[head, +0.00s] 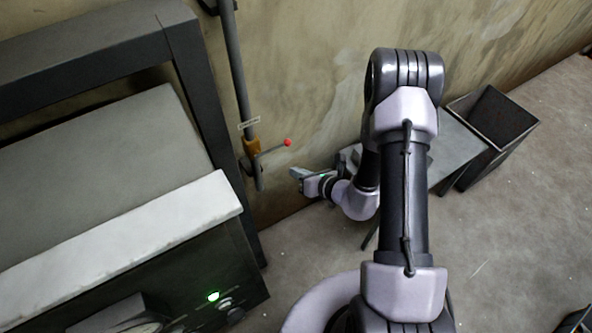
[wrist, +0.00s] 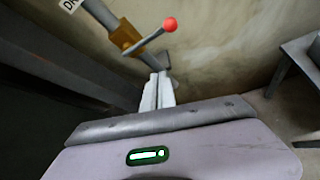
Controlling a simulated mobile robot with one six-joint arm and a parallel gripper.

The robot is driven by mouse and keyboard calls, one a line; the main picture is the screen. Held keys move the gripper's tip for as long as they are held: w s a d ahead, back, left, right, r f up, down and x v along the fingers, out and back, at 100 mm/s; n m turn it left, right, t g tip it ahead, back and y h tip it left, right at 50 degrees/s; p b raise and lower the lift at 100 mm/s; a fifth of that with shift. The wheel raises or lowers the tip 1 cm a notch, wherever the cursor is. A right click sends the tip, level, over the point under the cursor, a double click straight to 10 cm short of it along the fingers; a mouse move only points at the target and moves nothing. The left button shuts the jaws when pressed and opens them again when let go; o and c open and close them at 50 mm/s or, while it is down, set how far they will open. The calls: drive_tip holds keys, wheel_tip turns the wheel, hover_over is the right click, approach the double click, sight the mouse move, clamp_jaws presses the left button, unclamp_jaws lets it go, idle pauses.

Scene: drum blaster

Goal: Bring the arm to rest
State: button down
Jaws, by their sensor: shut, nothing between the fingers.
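My gripper (head: 297,174) is at the end of my arm, reaching left toward the wall at the middle of the head view. In the wrist view its two pale fingers (wrist: 158,90) are together with nothing between them. The fingers point toward the wall, close to a pipe valve lever with a red knob (head: 287,142). The red knob (wrist: 170,24) shows above the fingertips in the wrist view, apart from them. My arm is bent, its elbow raised high in the head view.
A grey pipe (head: 237,75) with a brass valve (head: 251,146) runs down the wall. A large dark machine with a pale front ledge (head: 130,235) and a green light (head: 213,296) stands left. A grey table (head: 455,150) and open dark bin (head: 492,122) stand right, partly behind my arm.

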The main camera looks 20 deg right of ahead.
drive_tip(key=s+a+r+n+g+y+b, duration=0.2)
drive_tip(key=s+a+r+n+g+y, duration=0.15)
drive_tip(key=a+r+n, duration=0.55)
drive_tip(key=s+a+r+n+g+y+b, duration=0.1)
drive_tip(key=s+a+r+n+g+y, duration=0.15)
drive_tip(key=s+a+r+n, duration=0.6)
drive_tip(key=s+d+r+n+g+h+b, duration=0.2)
drive_tip(key=s+d+r+n+h, duration=0.25)
drive_tip(key=s+r+n, duration=0.2)
drive_tip(key=s+d+r+n+t+h+b, duration=0.1)
drive_tip(key=s+d+r+n+t+h, duration=0.1)
drive_tip(key=s+d+n+h, duration=0.3)
drive_tip(key=s+d+n+t, duration=0.1)
drive_tip(key=d, duration=0.2)
drive_tip(key=shift+d+r+n, duration=0.25)
drive_tip(key=shift+d+n, duration=0.05)
drive_tip(key=shift+d, duration=0.1)
